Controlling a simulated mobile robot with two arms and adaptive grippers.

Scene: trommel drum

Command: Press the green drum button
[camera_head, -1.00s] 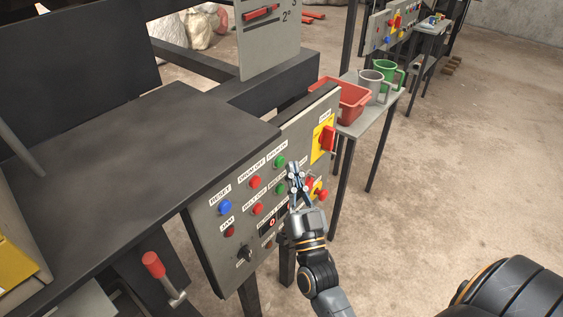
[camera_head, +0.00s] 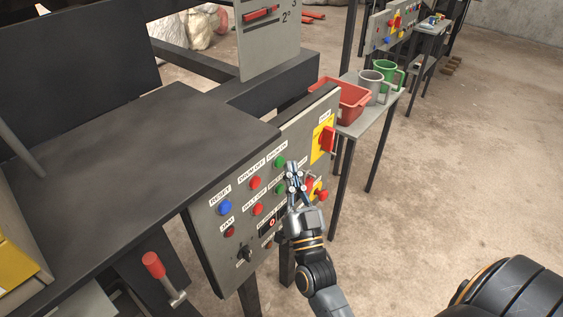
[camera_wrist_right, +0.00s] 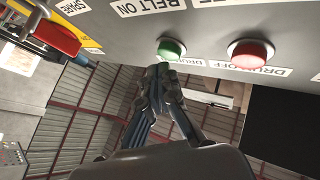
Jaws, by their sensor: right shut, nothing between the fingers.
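The green drum button (camera_head: 279,161) is in the top row of the grey control panel (camera_head: 216,250), right of the red drum-off button (camera_head: 255,182). My right gripper (camera_head: 293,166) is shut and empty in front of the panel, its tips just right of the green button in the head view. In the right wrist view the green button (camera_wrist_right: 171,48) and the red drum-off button (camera_wrist_right: 249,53) appear upside down. The gripper tips (camera_wrist_right: 160,72) show just below the green button there; I cannot tell whether they touch it. My left gripper is out of view.
A second green button (camera_head: 279,188), a red belt button (camera_head: 257,209) and a blue reset button (camera_head: 225,207) are close by. A yellow-backed red switch (camera_head: 327,139) sits at the panel's right. A red bin (camera_head: 352,104) stands on a side shelf behind.

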